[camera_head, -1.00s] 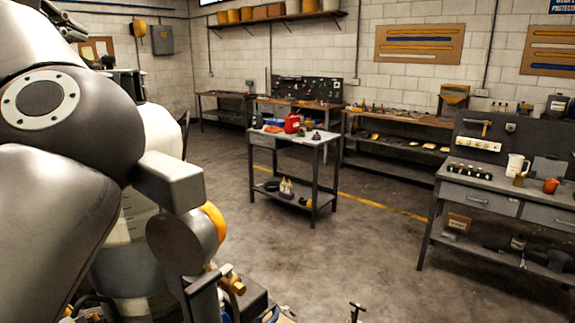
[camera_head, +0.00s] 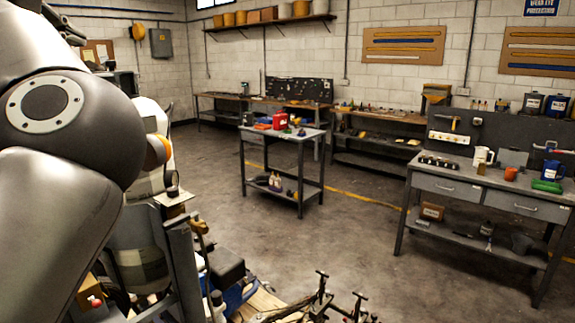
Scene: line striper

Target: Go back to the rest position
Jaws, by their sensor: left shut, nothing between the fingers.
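My left arm (camera_head: 70,130) fills the left side of the head view, with large grey rounded links close to the camera. My left gripper (camera_head: 74,34) is small and dark at the upper left edge, raised and shut. It touches nothing that I can see; part of it is hidden behind the arm. My right gripper is out of the picture. A machine with a grey metal frame (camera_head: 182,262) stands low at the left, partly hidden by my arm.
Black levers (camera_head: 322,284) stick up at the bottom edge. A small grey table (camera_head: 305,136) with a red container (camera_head: 280,121) stands mid-room. A grey workbench (camera_head: 455,190) stands at right. Open concrete floor (camera_head: 345,240) lies between them.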

